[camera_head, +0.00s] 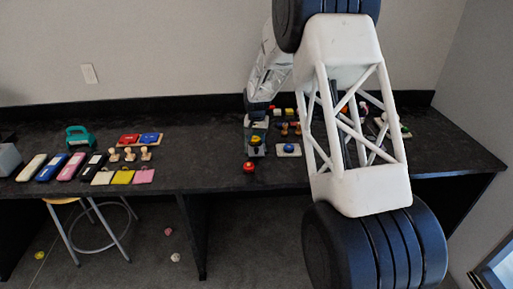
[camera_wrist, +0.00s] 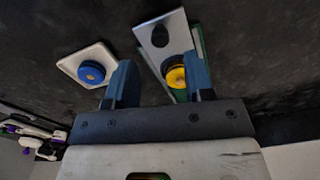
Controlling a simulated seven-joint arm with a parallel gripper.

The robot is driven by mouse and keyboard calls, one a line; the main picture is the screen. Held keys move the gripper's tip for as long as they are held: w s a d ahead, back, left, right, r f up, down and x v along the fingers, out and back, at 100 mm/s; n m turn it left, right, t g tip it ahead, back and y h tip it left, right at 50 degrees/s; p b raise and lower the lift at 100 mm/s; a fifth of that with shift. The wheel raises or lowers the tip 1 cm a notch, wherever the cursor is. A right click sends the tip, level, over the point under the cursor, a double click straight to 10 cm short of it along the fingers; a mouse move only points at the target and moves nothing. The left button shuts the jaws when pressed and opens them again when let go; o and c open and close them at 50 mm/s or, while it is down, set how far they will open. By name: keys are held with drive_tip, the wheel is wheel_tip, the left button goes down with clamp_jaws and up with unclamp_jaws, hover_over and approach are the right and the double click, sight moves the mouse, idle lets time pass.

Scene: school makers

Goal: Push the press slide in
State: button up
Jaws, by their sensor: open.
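A grey press-like device (camera_head: 255,148) with a yellow knob stands near the front of the black table, right of the middle. In the wrist view, a grey metal plate (camera_wrist: 160,36) with a dark oval hole lies over a green part, with the yellow knob (camera_wrist: 176,77) at its near end. I cannot tell which part is the slide. My gripper (camera_wrist: 158,62) is open, with its blue fingers spread. The yellow knob shows between them, close to the right finger. In the head view, my gripper (camera_head: 257,118) is over the device's back end; contact is unclear.
A blue button on a white plate (camera_head: 289,150) stands just right of the device. A red knob (camera_head: 250,167) is in front, at the table edge.

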sight(256, 148)
drive_tip(key=shift+f, duration=2.65)
clamp_jaws()
